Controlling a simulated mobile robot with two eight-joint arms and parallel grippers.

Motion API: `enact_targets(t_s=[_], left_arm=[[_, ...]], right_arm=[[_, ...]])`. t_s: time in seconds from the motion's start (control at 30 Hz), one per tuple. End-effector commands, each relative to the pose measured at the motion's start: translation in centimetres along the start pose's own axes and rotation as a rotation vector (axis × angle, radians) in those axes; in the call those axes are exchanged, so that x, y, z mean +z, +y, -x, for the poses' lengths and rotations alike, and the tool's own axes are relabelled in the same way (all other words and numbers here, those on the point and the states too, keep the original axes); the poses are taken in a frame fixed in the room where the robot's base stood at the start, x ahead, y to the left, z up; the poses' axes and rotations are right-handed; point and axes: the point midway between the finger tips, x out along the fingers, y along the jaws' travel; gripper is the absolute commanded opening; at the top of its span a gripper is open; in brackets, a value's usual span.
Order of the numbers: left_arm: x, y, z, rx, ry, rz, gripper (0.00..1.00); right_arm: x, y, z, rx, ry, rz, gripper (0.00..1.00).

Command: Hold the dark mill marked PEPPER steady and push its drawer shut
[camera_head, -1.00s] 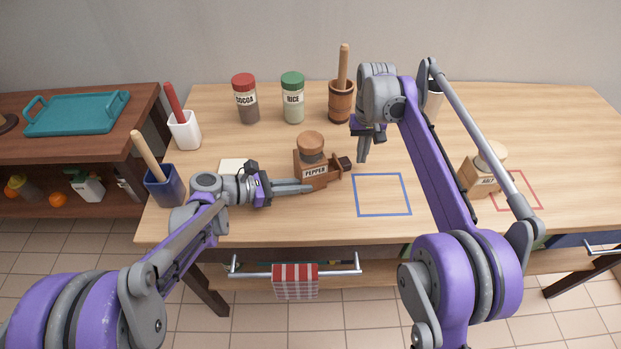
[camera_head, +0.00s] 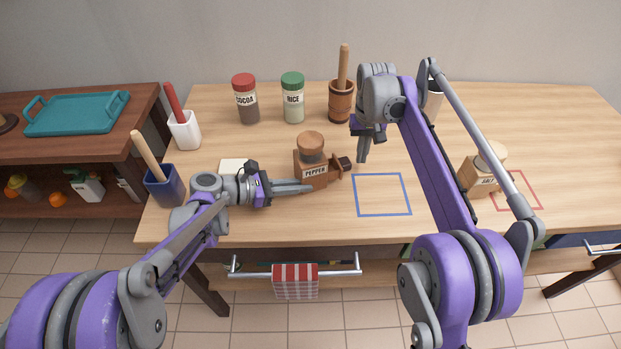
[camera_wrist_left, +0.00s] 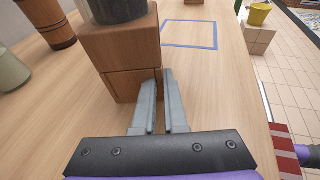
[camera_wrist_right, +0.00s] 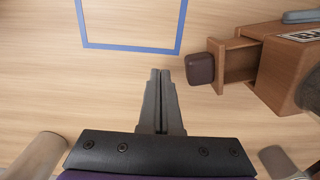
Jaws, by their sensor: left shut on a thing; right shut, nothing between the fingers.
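The dark brown mill marked PEPPER (camera_head: 311,158) stands upright on the table, left of the blue square outline (camera_head: 382,194). Its drawer (camera_wrist_right: 238,62) sticks out on the mill's right side, open, with a dark knob (camera_wrist_right: 200,68) at its end. My left gripper (camera_head: 309,187) is shut on the mill at the lower front; the left wrist view shows the fingertips (camera_wrist_left: 162,72) at the corner of the wooden body. My right gripper (camera_head: 361,160) is shut and empty. In the right wrist view its fingertips (camera_wrist_right: 160,72) are beside the knob, apart from it.
A lighter SALT mill (camera_head: 479,175) stands near a red square outline (camera_head: 527,190), partly behind my right arm. COCOA (camera_head: 246,104) and RICE (camera_head: 292,102) jars and a wooden mortar (camera_head: 341,105) stand at the back. A blue holder (camera_head: 165,187) is left. The blue square is empty.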

Motion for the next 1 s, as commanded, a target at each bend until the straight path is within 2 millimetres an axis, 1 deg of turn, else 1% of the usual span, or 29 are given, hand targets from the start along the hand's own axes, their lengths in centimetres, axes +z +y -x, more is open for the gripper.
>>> enact_targets(t_s=[0.47, 1.0], left_arm=[[0.0, 0.0, 0.0, 0.0, 0.001, 0.0, 0.0], [0.0, 0.0, 0.0, 0.0, 0.0, 0.0, 0.0]], right_arm=[[0.0, -0.1, 0.0, 0.0, 0.0, 0.0, 0.0], [0.5, -1.6, 0.0, 0.0, 0.0, 0.001, 0.0]])
